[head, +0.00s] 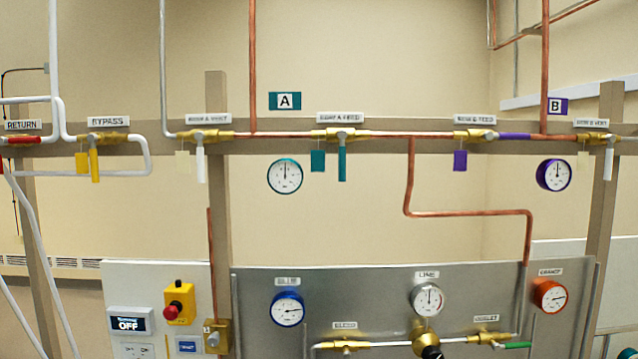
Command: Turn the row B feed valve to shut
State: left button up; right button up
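The row B feed valve (474,134) is a brass valve on the copper pipe in the head view, right of centre, under a label (474,119) that seems to read "ROW B FEED". Its purple lever (515,136) points right, in line with the pipe. A purple tag (460,160) hangs below the valve. A purple sign B (556,105) is to the right, above a purple-rimmed gauge (554,175). Neither of my grippers shows in this view.
The row A feed valve (342,134) has its teal lever hanging down, crosswise to the pipe. A white-levered vent valve (594,138) is on the right. A copper pipe (408,185) drops below the beam. A grey gauge panel (380,290) stands lower; a red emergency button (173,310) is at left.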

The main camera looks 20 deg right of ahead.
aim_at(488, 136)
jog(key=z, duration=1.45)
